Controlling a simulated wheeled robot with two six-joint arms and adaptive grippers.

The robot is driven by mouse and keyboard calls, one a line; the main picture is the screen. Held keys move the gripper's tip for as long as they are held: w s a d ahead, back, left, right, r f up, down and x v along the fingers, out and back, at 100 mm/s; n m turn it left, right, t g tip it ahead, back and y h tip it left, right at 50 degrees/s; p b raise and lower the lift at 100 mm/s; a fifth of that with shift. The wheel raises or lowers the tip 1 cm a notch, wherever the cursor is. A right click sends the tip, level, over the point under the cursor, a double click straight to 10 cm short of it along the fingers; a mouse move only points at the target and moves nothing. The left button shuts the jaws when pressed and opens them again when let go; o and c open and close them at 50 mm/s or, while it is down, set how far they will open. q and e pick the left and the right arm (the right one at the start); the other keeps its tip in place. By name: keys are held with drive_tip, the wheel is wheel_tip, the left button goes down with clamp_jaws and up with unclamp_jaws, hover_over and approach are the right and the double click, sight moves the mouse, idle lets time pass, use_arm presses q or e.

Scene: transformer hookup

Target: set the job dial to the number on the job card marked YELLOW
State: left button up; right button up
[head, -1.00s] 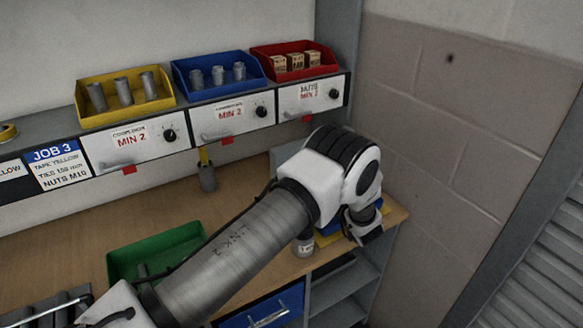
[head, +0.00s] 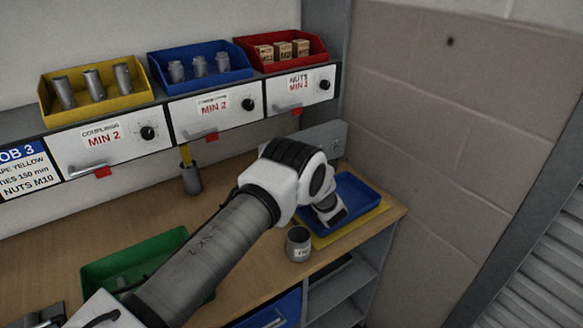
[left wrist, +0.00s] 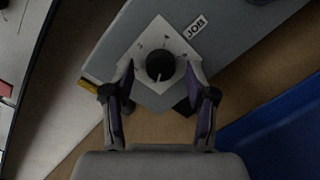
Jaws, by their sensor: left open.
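The job dial (left wrist: 160,66) is a black round knob with a pale pointer on a white plate (left wrist: 147,45), beside a "JOB" label (left wrist: 195,27). My left gripper (left wrist: 162,80) is open, its two fingers on either side of the knob; I cannot tell whether they touch it. In the head view my left arm reaches to the bench's right end, and its fingers are hidden by the wrist. A job card (head: 24,170) at the left edge, partly cut off, reads "OB 3", "APE YELLOW" and "NUTS M10". My right gripper is not in view.
A blue tray (head: 369,204) lies on a yellow mat (head: 330,237) by the wrist. A grey cup (head: 299,245) stands at the front edge. A green tray (head: 104,272) is left under the arm. Yellow, blue and red bins sit on the shelf above.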

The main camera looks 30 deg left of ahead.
use_arm(q)
drive_tip(key=shift+w+f, duration=0.1)
clamp_jaws()
drive_tip(key=shift+w+d+r+m+g+b, duration=0.15)
drive_tip(key=shift+m+g+b, duration=0.7)
drive_tip(key=shift+m, duration=2.85)
drive_tip(key=shift+s+a+r+m+b, duration=0.15)
drive_tip(key=shift+m+b, duration=1.4)
drive_tip(key=shift+m, duration=2.15)
drive_tip(key=shift+w+d+r+m+g+b, duration=0.15)
drive_tip(key=shift+m+g+b, duration=0.7)
drive_tip(key=shift+m, duration=2.85)
drive_tip(key=shift+t+b, duration=0.35)
drive_tip(key=shift+t, duration=0.05)
